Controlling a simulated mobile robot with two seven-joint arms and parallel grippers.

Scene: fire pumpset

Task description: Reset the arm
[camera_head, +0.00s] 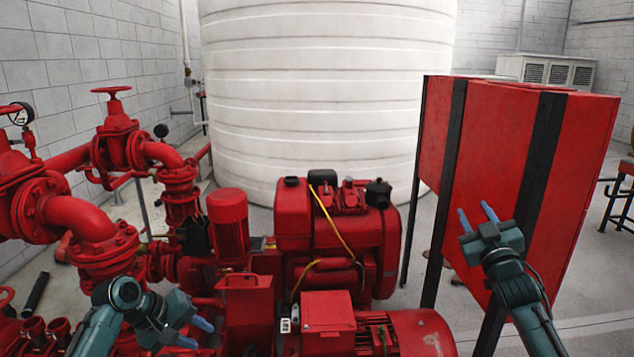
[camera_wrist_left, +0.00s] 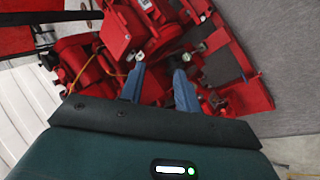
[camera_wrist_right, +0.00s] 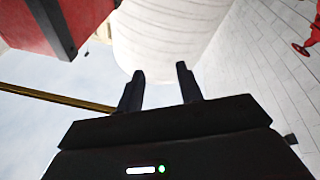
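My left gripper (camera_head: 196,333) is low in the head view, over the red pump machinery. Its blue fingers stand apart with nothing between them; it also shows open in the left wrist view (camera_wrist_left: 160,85). My right gripper (camera_head: 478,217) is raised in front of the red cabinet on the right of the head view. Its fingers are apart and empty, and in the right wrist view (camera_wrist_right: 159,85) they point towards the white tank (camera_wrist_right: 165,40). Neither gripper holds anything.
The red engine pumpset (camera_head: 335,235) fills the middle front, with red pipes and valves (camera_head: 90,225) at the left. The red cabinet (camera_head: 500,170) with black posts stands close at the right. The white tank (camera_head: 325,95) stands behind. Bare floor shows around the cabinet's foot.

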